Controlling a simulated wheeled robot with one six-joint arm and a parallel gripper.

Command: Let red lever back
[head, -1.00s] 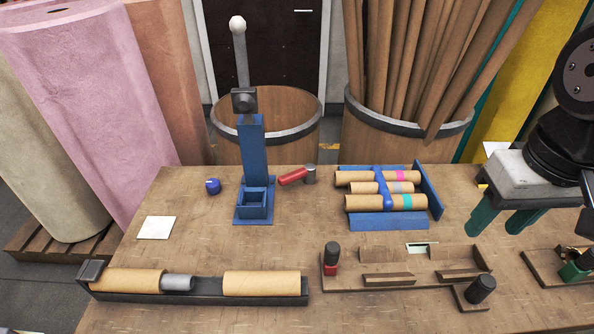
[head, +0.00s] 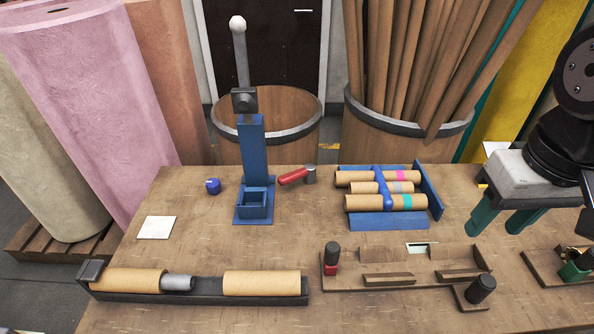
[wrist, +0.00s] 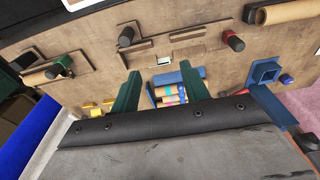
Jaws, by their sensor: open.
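A red-handled lever (head: 294,176) with a grey pivot lies on the workbench to the right of the blue press. A black knob with a red base (head: 331,257) stands at the left end of a wooden fixture (head: 400,280); it also shows in the wrist view (wrist: 234,41). My gripper (head: 502,222) has green fingers, spread apart and empty, above the right part of the bench. It is well to the right of both red parts and touches neither. In the wrist view my gripper (wrist: 160,90) points over the bench.
A blue rack (head: 388,222) holds several cardboard tubes. The blue press (head: 252,150) rises at the back. A dark trough (head: 200,292) with tubes lies at front left. Another fixture with a green-based knob (head: 575,270) is at the right edge. Bare bench lies between the rack and fixture.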

